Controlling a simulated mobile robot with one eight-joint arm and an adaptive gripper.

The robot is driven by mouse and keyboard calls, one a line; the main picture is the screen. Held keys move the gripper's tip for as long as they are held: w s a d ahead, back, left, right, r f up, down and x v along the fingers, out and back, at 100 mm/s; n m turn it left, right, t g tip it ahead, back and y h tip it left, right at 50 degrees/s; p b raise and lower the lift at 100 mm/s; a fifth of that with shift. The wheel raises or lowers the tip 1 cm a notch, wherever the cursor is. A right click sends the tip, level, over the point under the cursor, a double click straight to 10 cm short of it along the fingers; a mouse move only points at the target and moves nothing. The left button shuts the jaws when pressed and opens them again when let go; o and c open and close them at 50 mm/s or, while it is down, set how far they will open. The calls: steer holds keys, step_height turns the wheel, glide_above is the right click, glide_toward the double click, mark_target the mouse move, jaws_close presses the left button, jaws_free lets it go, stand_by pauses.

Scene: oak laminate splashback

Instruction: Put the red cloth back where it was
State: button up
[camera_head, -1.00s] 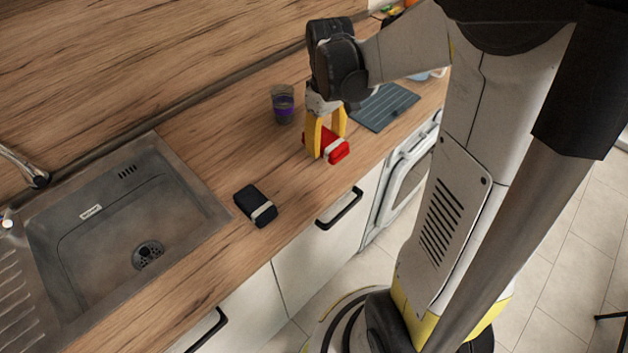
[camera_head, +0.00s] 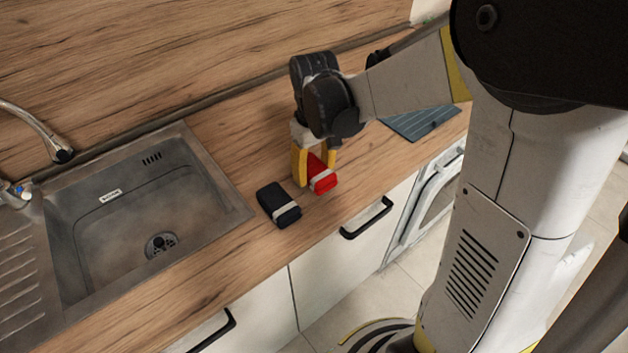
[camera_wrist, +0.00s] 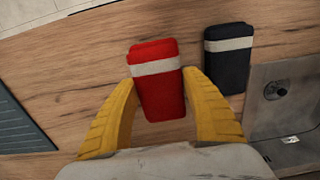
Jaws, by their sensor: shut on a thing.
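The red cloth (camera_head: 321,176) is a folded red bundle with a pale band around it. My gripper (camera_head: 315,170), with yellow fingers, is shut on it over the wooden counter. In the wrist view the red cloth (camera_wrist: 158,82) sits between the two yellow fingertips (camera_wrist: 158,90). I cannot tell whether its underside touches the counter. A dark navy cloth (camera_head: 279,205) with a pale band lies on the counter just left of the red one, with a narrow gap between them. The navy cloth also shows in the wrist view (camera_wrist: 229,62), to the right of the red one.
A steel sink (camera_head: 150,215) with a tap (camera_head: 45,135) lies to the left. A grey-blue ribbed mat (camera_head: 420,122) lies on the counter to the right. The counter's front edge is close to both cloths, above white cabinets with dark handles (camera_head: 367,218).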

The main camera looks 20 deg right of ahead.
mark_target(314, 179)
steer(key=shift+f+b, duration=0.55)
steer(key=shift+f, duration=1.05)
steer(key=shift+f, duration=0.1)
steer(key=o, duration=1.1)
